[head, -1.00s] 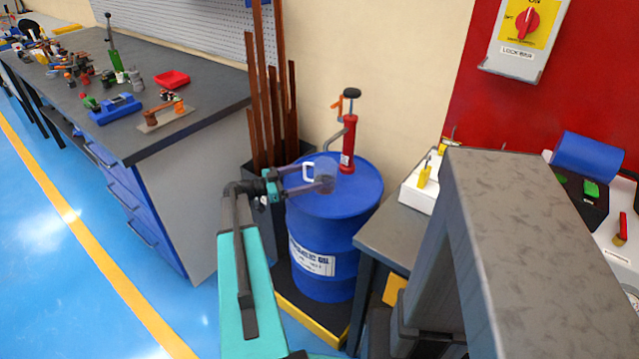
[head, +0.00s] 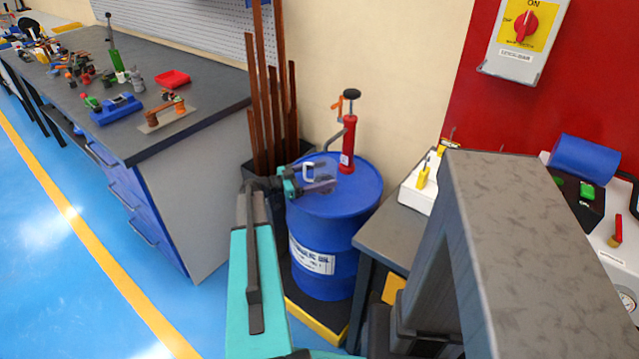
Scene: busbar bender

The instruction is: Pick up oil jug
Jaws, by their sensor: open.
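The oil jug (head: 309,170) stands on top of the blue oil drum (head: 310,235). Its white handle shows on the left side, and most of its greyish, see-through body is hidden behind my gripper. My gripper (head: 328,185), with teal and dark grey parts, reaches in from the left over the drum top. It is open, with its fingers at the jug just below the handle. I cannot tell whether they touch it.
A red hand pump (head: 348,145) rises from the back of the drum top. Brown metal bars (head: 270,110) stand in a dark bin behind the gripper. A workbench (head: 190,115) is at left, and a grey table (head: 385,235) with a white box (head: 418,197) at right.

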